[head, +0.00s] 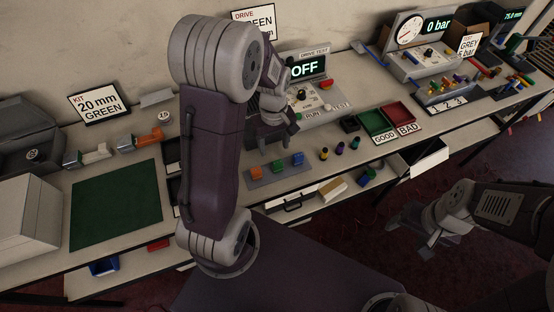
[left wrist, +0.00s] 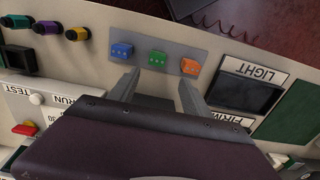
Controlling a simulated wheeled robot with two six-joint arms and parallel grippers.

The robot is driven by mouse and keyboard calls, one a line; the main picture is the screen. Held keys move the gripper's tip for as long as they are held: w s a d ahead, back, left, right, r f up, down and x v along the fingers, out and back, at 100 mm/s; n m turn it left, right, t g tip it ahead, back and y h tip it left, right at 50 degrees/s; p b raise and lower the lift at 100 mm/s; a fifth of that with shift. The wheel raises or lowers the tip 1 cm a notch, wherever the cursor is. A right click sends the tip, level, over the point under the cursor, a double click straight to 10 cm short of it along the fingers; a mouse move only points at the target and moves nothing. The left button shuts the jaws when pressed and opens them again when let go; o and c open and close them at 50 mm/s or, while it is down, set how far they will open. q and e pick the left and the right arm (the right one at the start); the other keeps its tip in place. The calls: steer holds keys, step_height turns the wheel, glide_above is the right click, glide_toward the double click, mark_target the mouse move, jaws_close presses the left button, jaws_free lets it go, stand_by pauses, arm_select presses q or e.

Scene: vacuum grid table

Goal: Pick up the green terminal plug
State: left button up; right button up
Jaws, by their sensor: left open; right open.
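The green terminal plug (head: 276,167) stands between an orange plug (head: 255,172) and a blue plug (head: 298,159) on a grey strip at the table's front edge. In the left wrist view the green plug (left wrist: 157,58) lies just beyond the fingertips, in line with the gap between them. My left gripper (head: 272,143) is open and empty, behind the plug row in the head view; its two fingers also show in the left wrist view (left wrist: 160,80). They do not touch the plug. My right gripper (head: 408,222) is open and empty, off the table over the floor.
A green tray (head: 374,121) and a red tray (head: 398,114) lie further right. The drive test box (head: 310,95) stands behind. A green mat (head: 115,205) lies left. My left arm hides part of the table.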

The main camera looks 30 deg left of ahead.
mark_target(277, 161)
arm_select(q)
steer(key=f, duration=0.3)
steer(key=shift+d+f, duration=0.15)
steer(key=shift+d, duration=0.05)
steer(key=shift+w+f, duration=0.15)
steer(key=shift+f, duration=0.25)
step_height(277, 161, down, 5)
steer(key=shift+d+r, duration=0.1)
steer(key=shift+d, duration=0.05)
steer(key=shift+w+f, duration=0.15)
steer(key=shift+f, duration=0.05)
jaws_close()
